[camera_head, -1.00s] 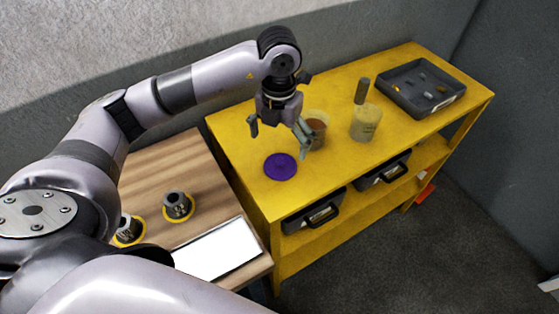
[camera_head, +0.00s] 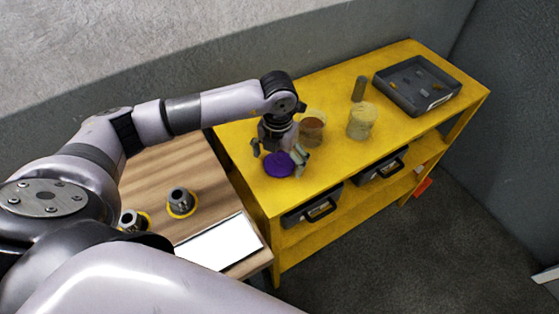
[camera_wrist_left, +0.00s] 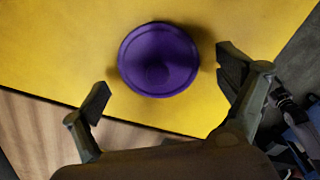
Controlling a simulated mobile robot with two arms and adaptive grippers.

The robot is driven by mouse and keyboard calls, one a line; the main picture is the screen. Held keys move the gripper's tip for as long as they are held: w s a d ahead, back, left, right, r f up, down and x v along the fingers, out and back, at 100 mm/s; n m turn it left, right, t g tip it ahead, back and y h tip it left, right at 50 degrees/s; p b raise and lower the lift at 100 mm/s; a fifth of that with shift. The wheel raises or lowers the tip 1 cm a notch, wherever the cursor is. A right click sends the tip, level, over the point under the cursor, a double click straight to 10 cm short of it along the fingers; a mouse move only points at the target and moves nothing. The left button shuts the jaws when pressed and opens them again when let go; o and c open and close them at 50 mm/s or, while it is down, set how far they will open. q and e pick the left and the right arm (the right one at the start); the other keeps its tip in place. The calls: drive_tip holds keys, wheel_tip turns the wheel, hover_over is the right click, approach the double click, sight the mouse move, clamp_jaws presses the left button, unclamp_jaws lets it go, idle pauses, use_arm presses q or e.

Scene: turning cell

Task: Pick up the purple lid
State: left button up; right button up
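The purple lid (camera_head: 279,164) lies flat on the yellow bench top, near its left end. In the left wrist view the lid (camera_wrist_left: 158,60) is a round disc with a raised rim, seen from above. My left gripper (camera_head: 280,160) is just above the lid and points down. In the left wrist view its fingers (camera_wrist_left: 165,95) are spread wide, with the lid between and slightly ahead of them, and nothing is held. I cannot tell whether a finger touches the lid. My right gripper is not in view.
A cup with brown contents (camera_head: 312,128) stands close to the gripper's right. A wooden table (camera_head: 190,160) holds a white sheet (camera_head: 217,243) and dark fittings (camera_head: 181,200).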

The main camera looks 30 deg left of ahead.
use_arm(q)
drive_tip(key=c, duration=0.8)
drive_tip(key=shift+c, duration=0.6)
drive_tip(key=shift+s, duration=0.15)
drive_tip(key=shift+c, duration=1.1)
drive_tip(key=shift+f, duration=0.1)
